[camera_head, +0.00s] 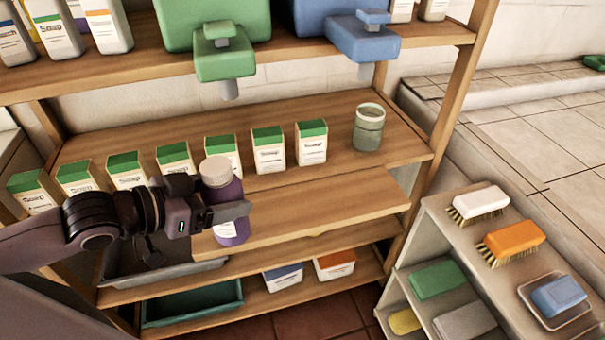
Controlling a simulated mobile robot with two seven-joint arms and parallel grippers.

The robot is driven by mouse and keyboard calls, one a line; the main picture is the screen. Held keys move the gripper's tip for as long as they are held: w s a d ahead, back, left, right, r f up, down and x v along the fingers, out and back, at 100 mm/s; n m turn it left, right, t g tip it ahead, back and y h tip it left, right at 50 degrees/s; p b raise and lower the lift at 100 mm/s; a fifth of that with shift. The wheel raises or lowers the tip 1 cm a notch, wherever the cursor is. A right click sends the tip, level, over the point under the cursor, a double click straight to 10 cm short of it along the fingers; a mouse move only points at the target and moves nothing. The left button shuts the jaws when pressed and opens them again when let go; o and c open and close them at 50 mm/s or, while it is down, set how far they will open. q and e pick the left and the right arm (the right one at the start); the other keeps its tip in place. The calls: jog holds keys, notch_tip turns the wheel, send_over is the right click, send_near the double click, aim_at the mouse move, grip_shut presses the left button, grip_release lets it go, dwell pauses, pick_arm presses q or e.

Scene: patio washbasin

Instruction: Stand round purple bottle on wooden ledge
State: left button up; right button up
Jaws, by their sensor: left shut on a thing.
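A round purple bottle (226,196) with a pale grey cap and a white label is upright in the head view. My left gripper (222,213) comes in from the left and is shut on the bottle; its finger crosses the bottle's front. The wooden ledge (320,205) runs along the front of the shelf, mostly clear to the right of the bottle. The bottle is in front of the ledge's left part; I cannot tell whether its base touches anything. My right gripper is not in view.
Several green-topped soap cartons (270,150) stand in a row behind, with a grey-green cup (369,128) at their right. Green (225,55) and blue (362,38) dispensers overhang from above. A side rack (455,235) holds brushes and sponges. A green tray (193,303) lies below.

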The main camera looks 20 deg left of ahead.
aim_at(235, 179)
pick_arm(q)
jog(key=shift+w+d+r, duration=0.2)
jog(key=shift+w+d, duration=0.3)
jog(key=shift+w, duration=0.1)
jog(key=r+p+x, duration=0.1)
jog(key=r+x, duration=0.1)
jog(key=x, duration=1.3)
jog(key=shift+w+d, duration=0.3)
jog(key=shift+w, duration=0.05)
jog(key=shift+f, duration=0.1)
jog(key=o, duration=1.4)
jog(key=shift+f, duration=0.15)
jog(key=v, duration=1.2)
jog(key=shift+r, duration=0.2)
